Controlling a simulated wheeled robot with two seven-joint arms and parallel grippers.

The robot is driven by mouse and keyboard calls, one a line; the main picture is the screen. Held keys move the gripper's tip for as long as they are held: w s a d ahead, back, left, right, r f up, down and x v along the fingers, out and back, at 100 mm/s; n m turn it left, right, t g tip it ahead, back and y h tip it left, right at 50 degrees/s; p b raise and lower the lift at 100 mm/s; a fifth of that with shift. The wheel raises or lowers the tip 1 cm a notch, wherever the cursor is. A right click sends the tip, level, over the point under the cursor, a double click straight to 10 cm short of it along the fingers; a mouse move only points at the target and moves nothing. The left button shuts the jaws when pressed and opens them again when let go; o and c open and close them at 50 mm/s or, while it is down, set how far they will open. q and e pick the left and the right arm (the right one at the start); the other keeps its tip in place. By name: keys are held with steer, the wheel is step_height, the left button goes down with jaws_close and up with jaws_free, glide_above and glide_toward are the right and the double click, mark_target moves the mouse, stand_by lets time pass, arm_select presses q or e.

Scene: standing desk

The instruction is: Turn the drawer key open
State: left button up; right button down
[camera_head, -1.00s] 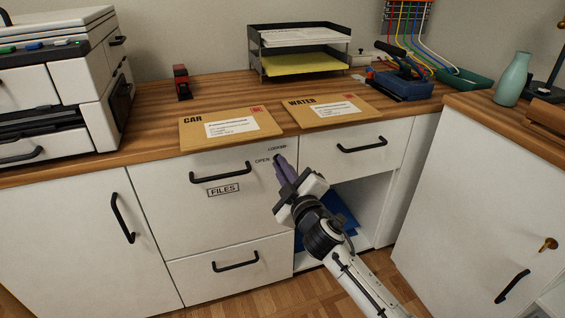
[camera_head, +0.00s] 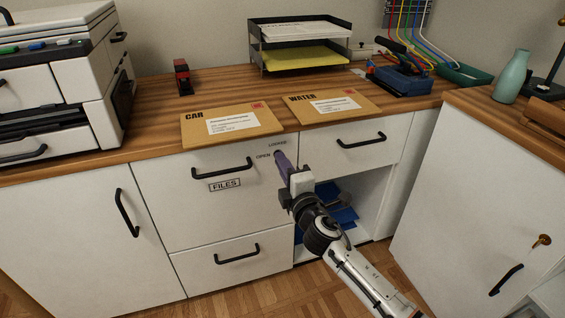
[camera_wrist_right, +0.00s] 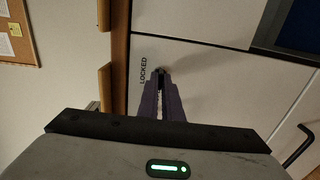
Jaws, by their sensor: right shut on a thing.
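The FILES drawer (camera_head: 190,205) is a white drawer front with a black handle (camera_head: 222,169), and it is closed. The words LOCKED and OPEN are printed near its upper right corner. My right gripper (camera_head: 278,155) is at that lock spot, its purple fingers pointing at the drawer front. In the right wrist view the fingertips (camera_wrist_right: 161,76) are close together on a small dark piece, the key (camera_wrist_right: 161,70), beside the word LOCKED. The key is mostly hidden by the fingers, so its turn angle cannot be told. My left gripper is not in view.
Two envelopes, CAR (camera_head: 230,124) and WATER (camera_head: 335,105), lie on the wooden counter above. An open cubby (camera_head: 365,205) with blue items is right of the drawer. Another key (camera_head: 543,240) sits in the right cabinet door.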

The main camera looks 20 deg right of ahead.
stand_by(0.5)
steer(key=c, duration=1.9)
jaws_free()
steer(key=shift+c, duration=0.2)
